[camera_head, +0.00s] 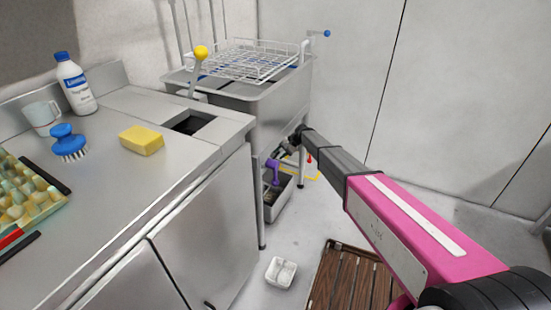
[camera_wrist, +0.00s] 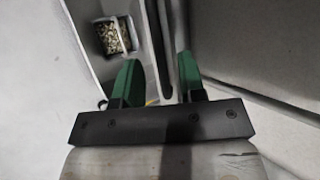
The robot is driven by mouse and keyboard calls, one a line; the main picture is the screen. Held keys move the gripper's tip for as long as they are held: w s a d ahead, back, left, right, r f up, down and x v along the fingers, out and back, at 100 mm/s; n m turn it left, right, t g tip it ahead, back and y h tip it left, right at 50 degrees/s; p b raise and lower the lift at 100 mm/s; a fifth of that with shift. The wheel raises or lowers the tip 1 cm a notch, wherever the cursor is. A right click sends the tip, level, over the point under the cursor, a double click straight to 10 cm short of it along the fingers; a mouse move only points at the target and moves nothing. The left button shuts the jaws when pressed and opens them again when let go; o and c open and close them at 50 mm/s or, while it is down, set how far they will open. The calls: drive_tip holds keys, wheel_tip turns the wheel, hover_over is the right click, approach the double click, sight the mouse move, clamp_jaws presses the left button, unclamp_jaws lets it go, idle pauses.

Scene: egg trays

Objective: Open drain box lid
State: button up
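A grey box, apparently the drain box (camera_head: 280,200), stands on the floor under the sink unit. A purple part (camera_head: 273,171) rises above it. In the wrist view a grey-walled box (camera_wrist: 85,45) at the upper left holds a small container of beige and brown bits (camera_wrist: 113,37). I cannot make out a separate lid. My gripper (camera_head: 289,148) is at the end of the arm, near the sink's front leg and above the box. In the wrist view my gripper (camera_wrist: 158,78) has its two green fingers apart, with nothing visibly held.
The grey sink (camera_head: 285,97) with a white wire rack (camera_head: 250,60) is above. The steel counter (camera_head: 180,165) is left, with a yellow sponge (camera_head: 142,139). A white tray (camera_head: 281,272) and a wooden slatted mat (camera_head: 350,280) lie on the floor.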

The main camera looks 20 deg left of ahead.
drive_tip(key=v, duration=0.6)
drive_tip(key=shift+d+r, duration=0.15)
drive_tip(key=shift+r, duration=0.05)
drive_tip(key=shift+w, duration=0.1)
drive_tip(key=c, duration=0.5)
drive_tip(key=shift+d+f+m, duration=0.15)
drive_tip(key=shift+f+m, duration=0.05)
drive_tip(key=shift+m, duration=0.1)
clamp_jaws()
drive_tip(key=s+d+f+m+t+y, duration=0.3)
drive_tip(key=d+f+m+y, duration=0.15)
drive_tip(key=m, duration=0.55)
drive_tip(key=s+d+f+m+t+y, duration=0.3)
drive_tip(key=d+m, duration=0.2)
drive_tip(key=m, duration=0.4)
drive_tip(key=r+x, duration=0.3)
drive_tip(key=x, duration=0.9)
drive_tip(key=shift+a+f, duration=0.25)
drive_tip(key=shift+a, duration=0.45)
